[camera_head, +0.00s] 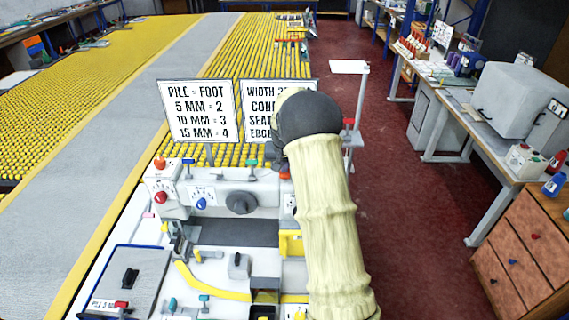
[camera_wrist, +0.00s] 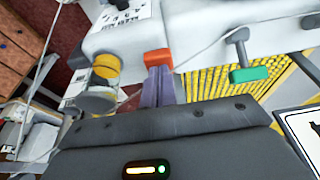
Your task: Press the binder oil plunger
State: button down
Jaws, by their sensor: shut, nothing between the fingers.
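The white binder machine (camera_head: 225,190) stands at the near end of the roller table. In the wrist view an orange-red cap (camera_wrist: 158,56) sits at the machine's edge; it looks like the oil plunger, but no label on it can be read. My gripper (camera_wrist: 158,71) is shut and empty, its two fingers side by side with their tips at the cap. I cannot tell whether they touch it. In the head view my arm and dark wrist hide the fingers, and a small red part (camera_head: 285,175) shows beside the wrist.
A green-handled lever (camera_wrist: 249,74) and a yellow round part (camera_wrist: 107,66) flank the cap. Two signs (camera_head: 198,110) stand behind the machine. A red knob (camera_head: 160,161) tops its left box. A white stand (camera_head: 350,68) is right of my wrist. Red floor beyond is open.

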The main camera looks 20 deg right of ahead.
notch_tip(320, 180, down, 2)
jog(key=shift+s+f+b, duration=0.15)
jog(key=shift+b, duration=0.95)
jog(key=shift+s+f, duration=0.2)
jog(key=shift+a, duration=0.1)
jog(key=shift+w+r+p, duration=0.15)
jog(key=shift+r+p, duration=0.3)
jog(key=shift+r, duration=0.25)
notch_tip(320, 180, up, 4)
jog(key=shift+f+p, duration=0.1)
jog(key=shift+p, duration=0.85)
jog(key=shift+r+b, duration=0.3)
jog(key=shift+b, duration=0.25)
jog(key=d+b+v, duration=0.1)
jog(key=b+v, duration=0.2)
jog(key=v, duration=0.6)
jog(key=shift+a+r, duration=0.25)
jog(key=shift+a, duration=0.15)
